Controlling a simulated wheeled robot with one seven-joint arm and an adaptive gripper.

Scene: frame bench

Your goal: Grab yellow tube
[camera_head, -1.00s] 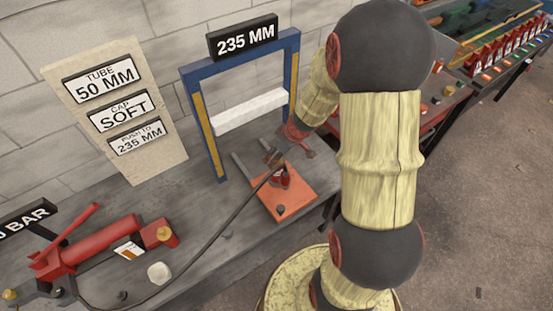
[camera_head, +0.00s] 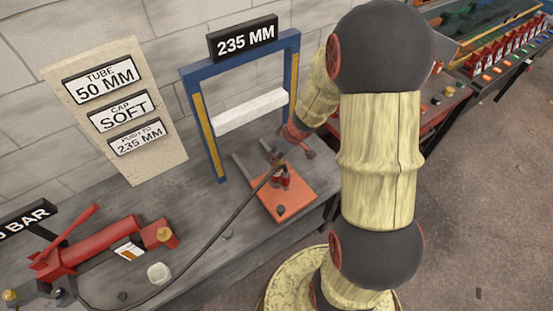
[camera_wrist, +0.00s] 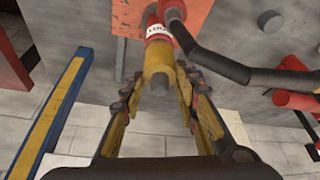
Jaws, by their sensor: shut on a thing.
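The yellow tube (camera_wrist: 157,68) is in the middle of the wrist view, with its rounded end toward the camera. It is in line with a red cylinder (camera_wrist: 158,18) with a white label, and a black hose (camera_wrist: 225,65) joins that cylinder's red side fitting. My gripper (camera_wrist: 159,78) has its fingers shut on the tube, one on each side. In the head view my gripper (camera_head: 273,157) is above the orange plate (camera_head: 290,197), small and partly hidden. The tube cannot be told apart there; the red cylinder (camera_head: 281,178) shows below the gripper.
A blue press frame (camera_head: 207,130) with a white crossbar (camera_head: 250,113) and a "235 MM" sign (camera_head: 243,38) stands behind the plate. A red hand pump (camera_head: 95,250) lies at left on the grey bench. A sign board (camera_head: 160,160) leans on the wall.

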